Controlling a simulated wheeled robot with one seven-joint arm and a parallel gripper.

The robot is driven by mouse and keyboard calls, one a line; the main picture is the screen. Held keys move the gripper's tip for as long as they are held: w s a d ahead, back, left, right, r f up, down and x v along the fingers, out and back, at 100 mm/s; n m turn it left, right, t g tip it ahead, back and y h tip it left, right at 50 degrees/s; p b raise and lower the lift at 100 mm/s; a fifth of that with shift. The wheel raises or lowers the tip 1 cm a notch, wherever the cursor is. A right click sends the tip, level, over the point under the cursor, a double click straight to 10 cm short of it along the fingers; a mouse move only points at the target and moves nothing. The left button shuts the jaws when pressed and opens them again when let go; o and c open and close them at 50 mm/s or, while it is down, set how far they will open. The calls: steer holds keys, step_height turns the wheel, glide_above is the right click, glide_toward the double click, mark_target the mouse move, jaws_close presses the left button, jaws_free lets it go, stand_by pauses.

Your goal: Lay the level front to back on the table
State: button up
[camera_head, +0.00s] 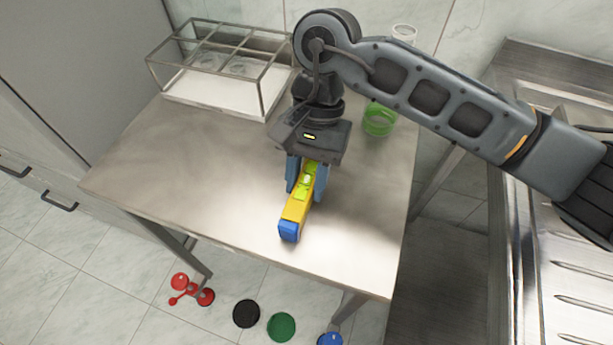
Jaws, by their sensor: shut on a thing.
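The level (296,208) is a yellow bar with a blue end cap and pale green vial windows. It points from the back of the table toward the front edge, slightly slanted. My gripper (306,178) is above the table (180,185), with its blue fingers on either side of the level, shut on it near the vials. The far end of the level is hidden under the gripper body. I cannot tell whether the level touches the table top or is held just above it.
A clear divided box (215,95) stands at the table's back left. A green ring-shaped container (379,120) and a white cup (404,34) are at the back right. Left and front table areas are clear. Red, black, green and blue items lie on the floor. A steel drainboard (570,270) is right.

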steer(key=shift+f, duration=0.2)
steer(key=o, duration=1.2)
steer(key=shift+r, duration=0.1)
